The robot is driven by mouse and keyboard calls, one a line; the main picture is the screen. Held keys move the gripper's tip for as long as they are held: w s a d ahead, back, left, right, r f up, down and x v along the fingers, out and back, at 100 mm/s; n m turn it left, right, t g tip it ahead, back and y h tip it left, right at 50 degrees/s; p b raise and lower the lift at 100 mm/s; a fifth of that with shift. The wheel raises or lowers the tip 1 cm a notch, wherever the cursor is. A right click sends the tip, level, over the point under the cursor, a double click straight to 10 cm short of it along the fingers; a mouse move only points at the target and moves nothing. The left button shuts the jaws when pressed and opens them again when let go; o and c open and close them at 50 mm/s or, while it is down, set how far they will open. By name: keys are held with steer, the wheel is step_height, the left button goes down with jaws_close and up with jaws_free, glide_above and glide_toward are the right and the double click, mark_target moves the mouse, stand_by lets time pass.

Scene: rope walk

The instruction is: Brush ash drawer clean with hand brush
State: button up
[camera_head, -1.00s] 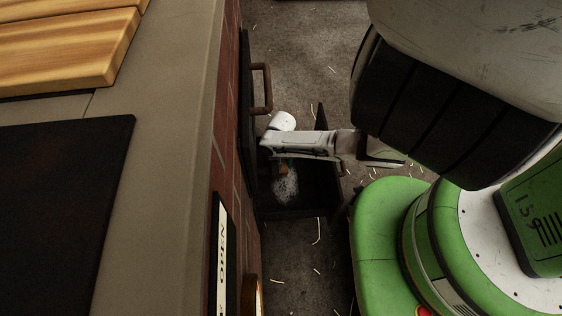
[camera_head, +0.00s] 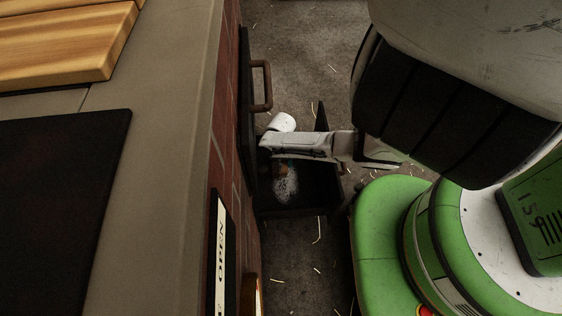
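The ash drawer (camera_head: 295,211) is a dark open box that sticks out from the brick front, low near the floor. A pale grey patch of ash (camera_head: 285,188) lies on its bottom. My white arm reaches across the drawer from the right and covers its far part. A small orange-brown and teal bit (camera_head: 284,169) shows just under the arm; it may be part of the hand brush, but I cannot tell. My gripper's fingers are hidden below the arm, so their state does not show.
A dark door with a brown handle (camera_head: 263,86) stands by the brick wall (camera_head: 222,130), close behind my arm. A stone counter (camera_head: 165,160) with a wooden board (camera_head: 60,45) fills the left. Straw bits litter the floor.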

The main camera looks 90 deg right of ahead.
steer(key=shift+f, duration=0.35)
steer(key=shift+a+r, duration=0.1)
